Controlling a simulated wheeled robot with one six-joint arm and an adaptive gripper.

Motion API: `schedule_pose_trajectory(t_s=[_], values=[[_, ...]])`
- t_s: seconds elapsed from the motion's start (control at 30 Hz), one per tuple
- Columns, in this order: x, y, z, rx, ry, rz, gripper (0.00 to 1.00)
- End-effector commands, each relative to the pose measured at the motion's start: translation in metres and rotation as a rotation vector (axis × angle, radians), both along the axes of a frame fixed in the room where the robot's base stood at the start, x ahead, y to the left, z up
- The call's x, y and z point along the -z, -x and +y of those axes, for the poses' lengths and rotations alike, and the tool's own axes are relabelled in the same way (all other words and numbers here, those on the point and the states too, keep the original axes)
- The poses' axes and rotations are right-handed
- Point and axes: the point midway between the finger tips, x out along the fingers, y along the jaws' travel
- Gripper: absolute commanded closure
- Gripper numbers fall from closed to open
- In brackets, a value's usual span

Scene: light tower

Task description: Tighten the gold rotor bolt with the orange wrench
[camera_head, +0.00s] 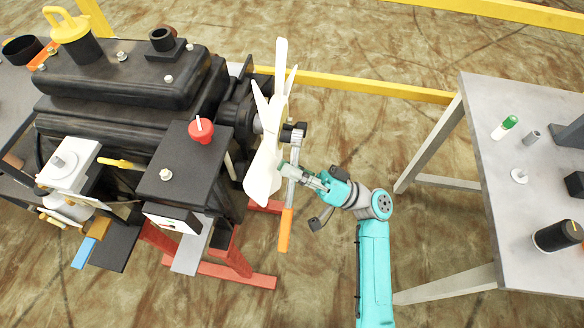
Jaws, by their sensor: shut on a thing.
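The orange wrench hangs nearly upright beside the white fan rotor (269,140). Its orange handle (286,232) points down and its grey shaft runs up to the dark head at the rotor's hub. My gripper (290,172) is shut on the wrench's grey shaft, below the head. The wrench head is at or close to the hub's end. The gold rotor bolt cannot be made out; the wrench head may cover it. I cannot tell whether the head is seated on it.
The black engine (130,75) stands at left on a red stand (220,272). A grey table (530,225) at right holds a green-topped bottle (505,127), a black cylinder (556,236) and small parts. Yellow rails (360,84) run behind. Open floor lies between engine and table.

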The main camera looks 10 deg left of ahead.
Motion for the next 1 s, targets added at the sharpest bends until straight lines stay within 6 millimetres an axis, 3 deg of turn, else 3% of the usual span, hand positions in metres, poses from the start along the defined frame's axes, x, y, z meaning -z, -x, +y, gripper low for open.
schedule_pose_trajectory(t_s=[1.0], values=[[-0.001,0.001,-0.050,0.002,-0.001,0.000,1.00]])
